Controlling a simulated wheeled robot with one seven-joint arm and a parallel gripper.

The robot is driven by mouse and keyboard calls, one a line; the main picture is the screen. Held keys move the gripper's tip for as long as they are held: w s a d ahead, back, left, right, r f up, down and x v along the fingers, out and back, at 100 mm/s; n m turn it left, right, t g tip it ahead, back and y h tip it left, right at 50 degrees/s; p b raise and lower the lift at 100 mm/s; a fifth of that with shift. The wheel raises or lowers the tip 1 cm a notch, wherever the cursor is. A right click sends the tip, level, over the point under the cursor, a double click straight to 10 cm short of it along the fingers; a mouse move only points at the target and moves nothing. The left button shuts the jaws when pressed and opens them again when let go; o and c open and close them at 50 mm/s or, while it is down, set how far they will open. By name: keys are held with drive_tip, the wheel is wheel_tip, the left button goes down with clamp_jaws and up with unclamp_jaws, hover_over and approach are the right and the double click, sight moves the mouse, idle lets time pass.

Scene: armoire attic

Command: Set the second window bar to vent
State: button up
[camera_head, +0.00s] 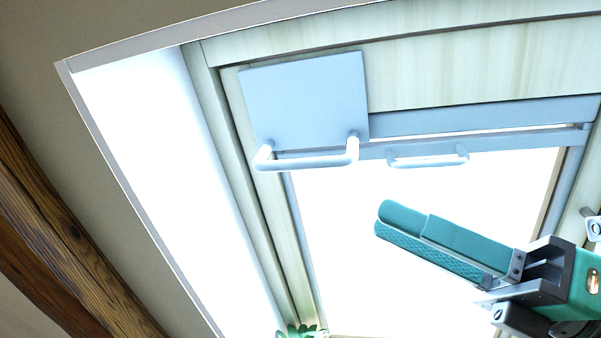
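A pale blue-grey window bar (310,162) shaped like a U hangs from a flat square plate (305,100) at the top left of the window. A smaller pale bar (428,160) sits to its right on the window's upper rail. The frame does not show which one is the second bar. My gripper (382,220), with teal fingers, is at the lower right, in front of the bright pane and below the smaller bar. It appears apart from both bars, with nothing visible in it. Its fingers overlap in this view, so their opening is unclear.
The pale wooden window frame (225,150) surrounds the bright pane (350,270). A white recess wall (160,150) runs along the left, with a dark wooden beam (60,240) beyond it. A green plant (300,331) shows at the bottom edge. The space before the pane looks clear.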

sight(300, 164)
drive_tip(key=shift+t+h, duration=0.4)
drive_tip(key=shift+h, duration=0.3)
drive_tip(key=a+r, duration=0.2)
drive_tip(key=a, duration=0.1)
drive_tip(key=w+a+r, duration=0.1)
drive_tip(key=a+r, duration=0.2)
drive_tip(key=a, duration=0.1)
drive_tip(key=w+a+r, duration=0.1)
drive_tip(key=a+r, duration=0.1)
drive_tip(key=a, duration=0.2)
drive_tip(key=shift+r, duration=0.3)
clamp_jaws()
